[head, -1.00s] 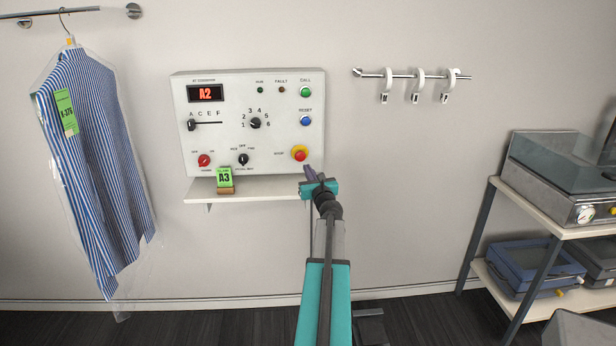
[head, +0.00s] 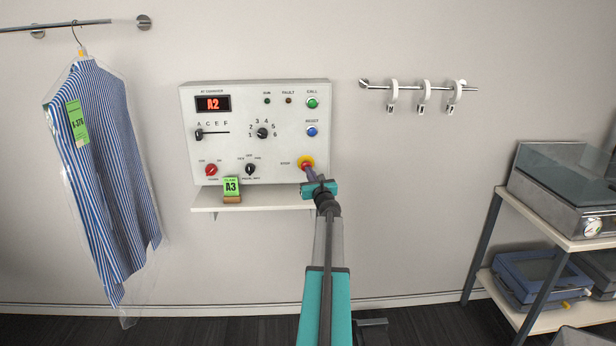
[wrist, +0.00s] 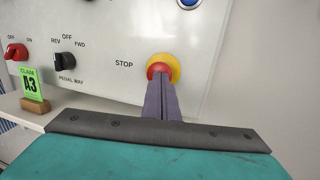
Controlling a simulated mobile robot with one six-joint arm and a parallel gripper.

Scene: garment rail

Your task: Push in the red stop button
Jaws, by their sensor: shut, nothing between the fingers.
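The red stop button (head: 306,161) sits on a yellow ring at the lower right of the white control panel (head: 230,150). It also shows in the wrist view (wrist: 160,69), beside the word STOP. My gripper (head: 309,172) is shut and empty. In the wrist view its fingertips (wrist: 161,80) overlap the lower part of the red button and hide some of it. They are at the button or just in front of it; whether they touch it I cannot tell.
A shelf (head: 270,199) below the panel holds a green A3 claim tag (head: 231,188). The panel also has a blue reset button (head: 312,131), a green call button (head: 312,102) and several knobs. A bagged striped shirt (head: 105,170) hangs left; a rack (head: 545,225) stands right.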

